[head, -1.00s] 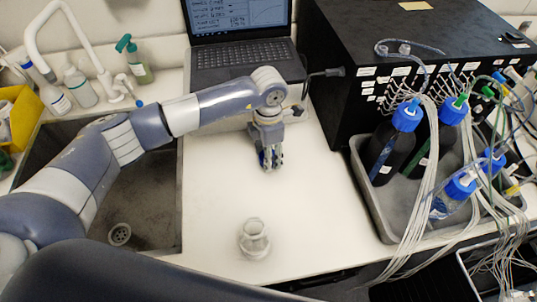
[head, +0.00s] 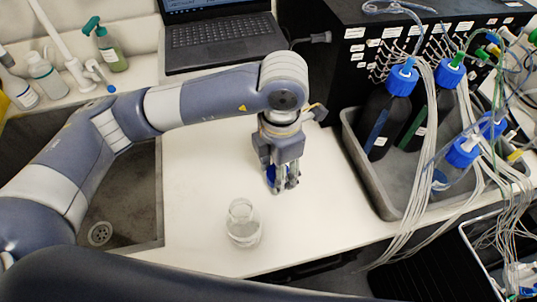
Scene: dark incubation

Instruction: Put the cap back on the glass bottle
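The clear glass bottle (head: 243,228) stands upright and open on the white bench, near its front edge. My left gripper (head: 282,184) points down above the bench, behind and to the right of the bottle, apart from it. A small blue piece, which looks like the cap (head: 270,176), shows at the left side of its fingers. The fingers appear closed around it and hide most of it. My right gripper is out of view.
A grey tray (head: 349,158) with dark, blue-capped bottles and hanging tubes stands at right. A sink (head: 125,200) lies at left, a laptop (head: 220,42) behind. The bench around the glass bottle is clear.

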